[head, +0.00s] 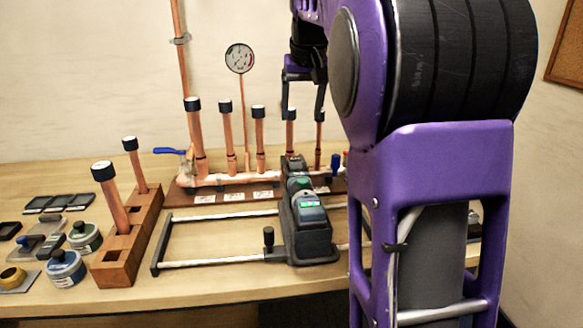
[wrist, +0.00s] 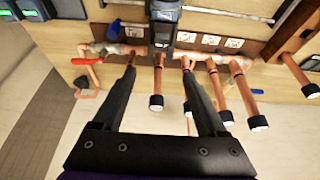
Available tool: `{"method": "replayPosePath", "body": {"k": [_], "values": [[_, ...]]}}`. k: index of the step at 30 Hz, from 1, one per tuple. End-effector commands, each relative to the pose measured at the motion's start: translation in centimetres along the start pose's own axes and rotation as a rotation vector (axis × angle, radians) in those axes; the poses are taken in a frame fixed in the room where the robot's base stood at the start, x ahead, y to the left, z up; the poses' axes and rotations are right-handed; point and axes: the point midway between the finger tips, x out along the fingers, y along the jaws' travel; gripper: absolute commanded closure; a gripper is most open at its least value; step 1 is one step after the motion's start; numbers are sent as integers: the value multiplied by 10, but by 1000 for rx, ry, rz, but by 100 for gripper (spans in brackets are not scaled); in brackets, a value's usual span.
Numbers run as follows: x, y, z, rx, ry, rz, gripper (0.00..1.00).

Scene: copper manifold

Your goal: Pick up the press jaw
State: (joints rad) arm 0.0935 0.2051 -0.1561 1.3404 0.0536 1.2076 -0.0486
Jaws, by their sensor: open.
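A dark grey press tool (head: 304,215) with a lit green display sits on the rail carriage in front of the copper manifold (head: 240,178). A dark block at its manifold end (head: 294,165) may be the press jaw; I cannot tell for sure. In the wrist view, the tool (wrist: 165,20) shows at the top, with its dark end (wrist: 160,50) pointing between my fingers. My gripper (head: 303,108) is open and empty, above the manifold's upright pipes in the head view. In the wrist view, my gripper (wrist: 158,72) has its fingers spread, one toward each side of that dark end.
Several capped copper pipes (head: 226,130) stand up from the manifold, with a gauge (head: 240,58) behind. A wooden block (head: 130,240) with capped pipes stands left. Tins (head: 66,268) and dark flat pieces (head: 60,202) lie further left. Metal rails (head: 215,262) run across the front.

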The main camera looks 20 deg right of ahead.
Motion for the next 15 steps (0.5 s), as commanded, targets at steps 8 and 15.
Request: {"method": "replayPosePath", "body": {"k": [8,15], "values": [[65,0,1,-1,-3,2,25],[95,0,0,-1,-1,2,25]]}}
